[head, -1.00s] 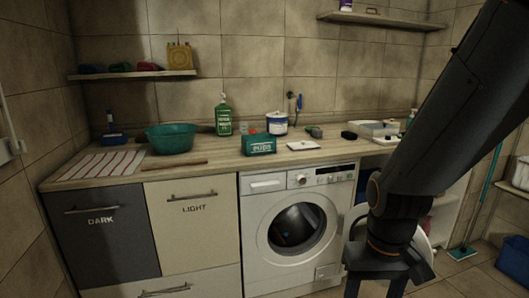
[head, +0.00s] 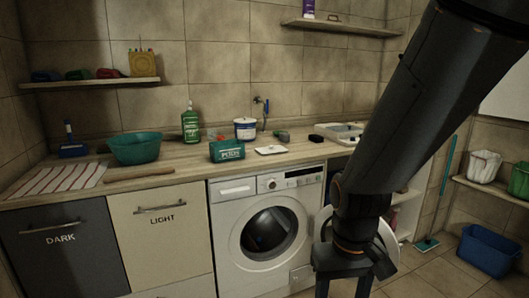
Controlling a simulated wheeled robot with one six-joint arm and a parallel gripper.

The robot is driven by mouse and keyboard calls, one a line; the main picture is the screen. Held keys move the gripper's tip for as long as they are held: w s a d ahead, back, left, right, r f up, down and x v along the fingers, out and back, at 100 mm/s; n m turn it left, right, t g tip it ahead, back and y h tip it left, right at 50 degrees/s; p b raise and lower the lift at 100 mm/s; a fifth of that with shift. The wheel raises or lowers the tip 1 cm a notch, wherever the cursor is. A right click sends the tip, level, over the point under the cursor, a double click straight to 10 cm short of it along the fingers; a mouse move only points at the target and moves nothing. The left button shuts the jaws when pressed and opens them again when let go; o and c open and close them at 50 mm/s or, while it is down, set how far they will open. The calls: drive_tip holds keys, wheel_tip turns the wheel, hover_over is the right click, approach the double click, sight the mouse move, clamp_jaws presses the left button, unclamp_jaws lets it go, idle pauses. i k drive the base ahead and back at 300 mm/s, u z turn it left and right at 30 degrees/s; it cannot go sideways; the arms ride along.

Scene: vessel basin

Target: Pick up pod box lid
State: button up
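A teal box marked PODS (head: 227,150) stands on the wooden counter above the washing machine. A small flat white piece (head: 271,150) lies flat on the counter just right of it; it may be the pod box lid, but it is too small to be sure. My gripper (head: 343,286) hangs low at the bottom of the head view, in front of the counter and right of the washing machine door. Its two fingers are spread with nothing seen between them; the tips are near or past the frame's lower edge. It is well apart from the box and the white piece.
A blue-white tub (head: 245,128), green bottle (head: 190,125) and teal basin (head: 135,148) stand on the counter (head: 190,164). A wooden rod (head: 139,174) lies near the front edge. A sink (head: 345,131) is at right. The washing machine (head: 268,228) stands below.

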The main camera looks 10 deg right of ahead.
sight(271, 149)
drive_tip(key=z, duration=0.2)
drive_tip(key=i, duration=1.3)
